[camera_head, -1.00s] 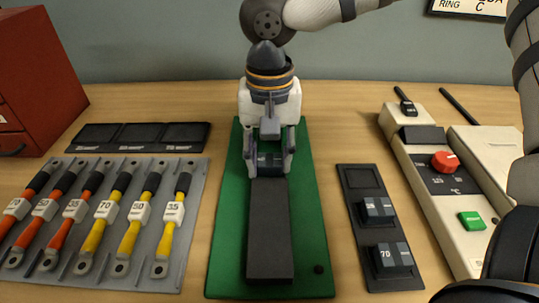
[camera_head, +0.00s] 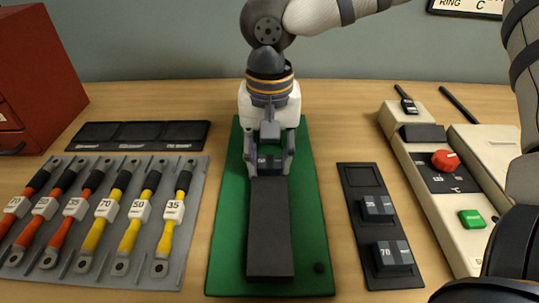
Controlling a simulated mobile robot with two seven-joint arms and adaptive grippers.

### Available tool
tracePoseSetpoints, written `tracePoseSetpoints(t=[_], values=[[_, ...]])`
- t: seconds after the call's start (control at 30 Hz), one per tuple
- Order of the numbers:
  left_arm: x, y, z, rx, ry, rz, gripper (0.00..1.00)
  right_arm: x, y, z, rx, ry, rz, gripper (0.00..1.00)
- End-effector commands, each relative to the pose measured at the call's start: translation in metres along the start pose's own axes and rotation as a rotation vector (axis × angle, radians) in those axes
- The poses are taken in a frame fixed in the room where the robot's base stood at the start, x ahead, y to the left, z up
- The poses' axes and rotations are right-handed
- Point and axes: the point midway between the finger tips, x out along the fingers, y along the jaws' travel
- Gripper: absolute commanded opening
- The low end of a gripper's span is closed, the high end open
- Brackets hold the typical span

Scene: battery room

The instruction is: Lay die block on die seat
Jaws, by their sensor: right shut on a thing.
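My right gripper (camera_head: 269,166) points down over the green mat (camera_head: 226,240) and is shut on a small dark die block (camera_head: 269,162). The block is at the far end of a long black bar (camera_head: 269,230) that lies on the mat. The fingers stand on either side of the block. I cannot tell whether the block rests on anything; the die seat is not clearly seen and may be hidden by the block and gripper. My left gripper is not in view.
A black rack (camera_head: 361,225) to the right holds two die blocks, marked 35 (camera_head: 377,207) and 70 (camera_head: 392,255); its far slot is empty. A grey cable tray (camera_head: 195,190) is left. A cream device (camera_head: 444,225) with a red knob stands right.

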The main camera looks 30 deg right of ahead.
Motion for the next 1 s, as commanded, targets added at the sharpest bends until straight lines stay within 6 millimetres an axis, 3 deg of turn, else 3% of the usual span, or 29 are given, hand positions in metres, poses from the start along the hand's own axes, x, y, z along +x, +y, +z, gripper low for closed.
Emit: tracePoseSetpoints(t=[0.13, 0.17, 0.27, 0.53, 0.63, 1.0], values=[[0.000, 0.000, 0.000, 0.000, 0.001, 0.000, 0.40, 0.002, 0.000, 0.000, 0.000, 0.001, -0.001, 0.00], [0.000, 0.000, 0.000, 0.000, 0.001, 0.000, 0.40, 0.002, 0.000, 0.000, 0.000, 0.001, -0.001, 0.38], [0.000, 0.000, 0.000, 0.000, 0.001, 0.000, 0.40, 0.002, 0.000, 0.000, 0.000, 0.001, -0.001, 0.60], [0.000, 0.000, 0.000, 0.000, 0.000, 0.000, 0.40, 0.002, 0.000, 0.000, 0.000, 0.000, 0.000, 0.60], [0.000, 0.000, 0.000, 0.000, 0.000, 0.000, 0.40, -0.006, -0.001, -0.001, 0.001, 0.003, -0.003, 0.60], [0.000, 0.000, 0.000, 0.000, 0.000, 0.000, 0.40, -0.098, -0.001, 0.000, 0.000, 0.003, -0.004, 0.60]])
